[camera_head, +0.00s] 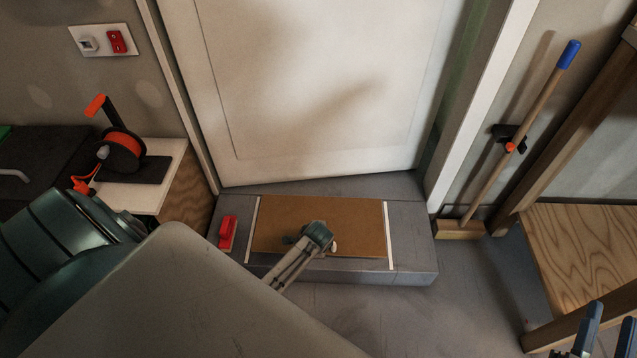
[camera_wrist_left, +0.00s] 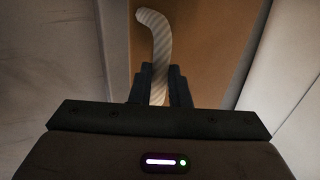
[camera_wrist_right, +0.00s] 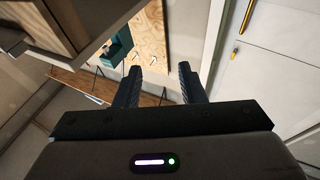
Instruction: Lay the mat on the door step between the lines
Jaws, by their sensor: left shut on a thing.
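The brown mat (camera_head: 280,212) lies flat on the grey door step (camera_head: 412,235). It is between the left white line (camera_head: 253,230) and the right white line (camera_head: 389,235), close to both. My left gripper (camera_wrist_left: 158,76) is above the mat, shut on a pale striped, bent strip (camera_wrist_left: 159,42). I cannot tell whether the strip is joined to the mat. My right gripper (camera_head: 603,335) is at the bottom right, well away from the step, open and empty.
A red-handled object (camera_head: 228,233) lies on the step, left of the lines. The door (camera_head: 320,80) is behind. A broom (camera_head: 515,140) leans at the right, near a wooden bench (camera_head: 590,255). A cable reel (camera_head: 122,152) stands at the left. Floor in front is clear.

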